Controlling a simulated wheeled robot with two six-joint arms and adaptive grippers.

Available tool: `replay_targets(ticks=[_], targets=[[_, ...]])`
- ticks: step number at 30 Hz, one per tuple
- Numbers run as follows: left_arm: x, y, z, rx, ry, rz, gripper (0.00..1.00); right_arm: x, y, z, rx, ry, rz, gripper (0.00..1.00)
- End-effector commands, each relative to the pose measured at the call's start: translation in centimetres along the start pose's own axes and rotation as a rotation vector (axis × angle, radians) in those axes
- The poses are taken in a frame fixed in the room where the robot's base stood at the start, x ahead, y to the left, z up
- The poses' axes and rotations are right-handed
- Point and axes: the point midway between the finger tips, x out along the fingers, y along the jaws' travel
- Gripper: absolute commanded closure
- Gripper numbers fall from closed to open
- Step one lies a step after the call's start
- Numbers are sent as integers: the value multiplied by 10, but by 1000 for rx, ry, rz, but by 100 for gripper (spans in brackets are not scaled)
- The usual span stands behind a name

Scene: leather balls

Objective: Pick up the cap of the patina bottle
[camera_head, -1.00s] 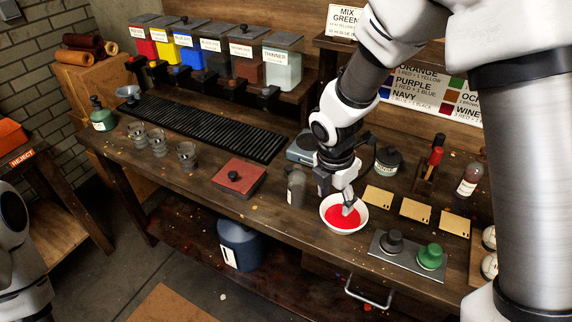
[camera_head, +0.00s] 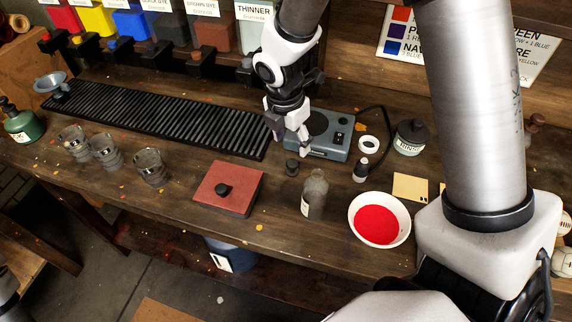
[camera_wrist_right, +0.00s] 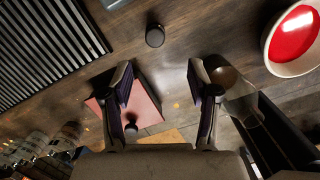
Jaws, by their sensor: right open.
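A small black cap (camera_head: 292,167) stands on the table, and it also shows in the right wrist view (camera_wrist_right: 155,36). Just in front of it, to the right, a grey-brown bottle (camera_head: 314,198) stands upright with no cap seen on it; its label is too small to read. I take it as the patina bottle. My right gripper (camera_head: 290,142) is above and behind the cap in the head view. In the right wrist view the gripper (camera_wrist_right: 162,78) is open and empty, with the bottle (camera_wrist_right: 224,78) partly hidden by the right finger. My left gripper is not in view.
A white bowl of red dye (camera_head: 378,219) stands right of the bottle. A red box with a black knob (camera_head: 228,196) lies left. A grey hotplate (camera_head: 325,135) and black grate (camera_head: 160,118) are behind. Glasses (camera_head: 149,167) stand left. The table around the cap is bare.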

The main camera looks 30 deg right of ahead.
Motion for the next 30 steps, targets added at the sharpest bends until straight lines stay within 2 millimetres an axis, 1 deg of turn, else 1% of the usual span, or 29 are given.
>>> replay_targets(ticks=[1, 4, 7, 14, 19, 22, 28, 29, 30], targets=[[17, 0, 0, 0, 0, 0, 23, 17, 0, -3, 0, 0, 0, 40], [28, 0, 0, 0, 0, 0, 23, 28, 0, -4, 0, 0, 0, 40], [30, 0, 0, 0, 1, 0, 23, 35, 0, -4, 1, 1, -2, 40], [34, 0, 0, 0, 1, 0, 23, 65, 2, -3, 0, 2, -2, 40], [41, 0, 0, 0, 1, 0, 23, 97, 5, -1, 1, 2, -2, 40], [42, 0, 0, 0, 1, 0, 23, 104, 6, 0, 1, 1, -1, 40], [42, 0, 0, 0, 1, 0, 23, 104, 6, 0, 0, 0, 0, 40], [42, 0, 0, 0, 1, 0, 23, 104, 6, 0, 0, 0, 0, 50], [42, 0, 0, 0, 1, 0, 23, 104, 6, 0, 0, 0, 0, 65]])
